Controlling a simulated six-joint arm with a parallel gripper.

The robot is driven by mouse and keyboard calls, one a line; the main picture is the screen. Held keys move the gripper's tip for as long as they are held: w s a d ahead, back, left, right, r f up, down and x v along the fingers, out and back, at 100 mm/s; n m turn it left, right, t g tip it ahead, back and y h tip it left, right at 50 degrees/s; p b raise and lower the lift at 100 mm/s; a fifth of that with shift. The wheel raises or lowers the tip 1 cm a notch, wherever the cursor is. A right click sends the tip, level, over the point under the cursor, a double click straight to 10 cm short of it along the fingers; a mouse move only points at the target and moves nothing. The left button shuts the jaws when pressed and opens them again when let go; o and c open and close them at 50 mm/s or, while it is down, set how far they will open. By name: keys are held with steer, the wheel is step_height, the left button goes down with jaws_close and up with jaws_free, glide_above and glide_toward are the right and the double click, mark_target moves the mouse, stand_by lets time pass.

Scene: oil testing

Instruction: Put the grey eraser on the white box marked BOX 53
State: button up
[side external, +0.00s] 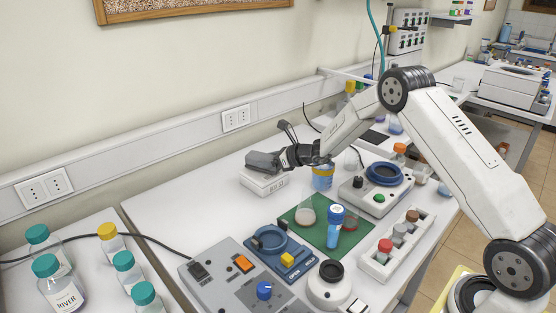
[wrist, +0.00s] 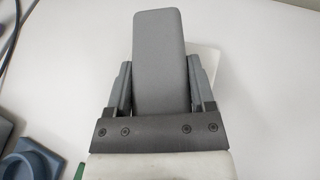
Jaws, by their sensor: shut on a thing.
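My gripper (side external: 275,160) is shut on the grey eraser (side external: 263,161) at the back of the table in the side view. In the wrist view the eraser (wrist: 158,60) is a long grey block between the two fingers of my gripper (wrist: 158,85). The white box (side external: 264,182) is directly below the eraser in the side view. In the wrist view a white corner of the box (wrist: 207,62) shows behind the eraser. I cannot tell whether the eraser touches the box. The box's marking is too small to read.
A green mat (side external: 297,231) with a flask and a blue-capped tube (side external: 335,228) lies to the front right of the box. A grey control panel (side external: 228,275) stands in front. A labelled blue-and-yellow container (side external: 322,178) is right of the box. Bare table lies left of the box.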

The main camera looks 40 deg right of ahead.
steer(key=shift+f, duration=0.45)
steer(key=shift+f, duration=0.1)
steer(key=o, duration=1.2)
steer(key=shift+v, duration=1)
steer(key=v, duration=1)
steer(key=shift+r, duration=0.2)
steer(key=shift+a, duration=0.1)
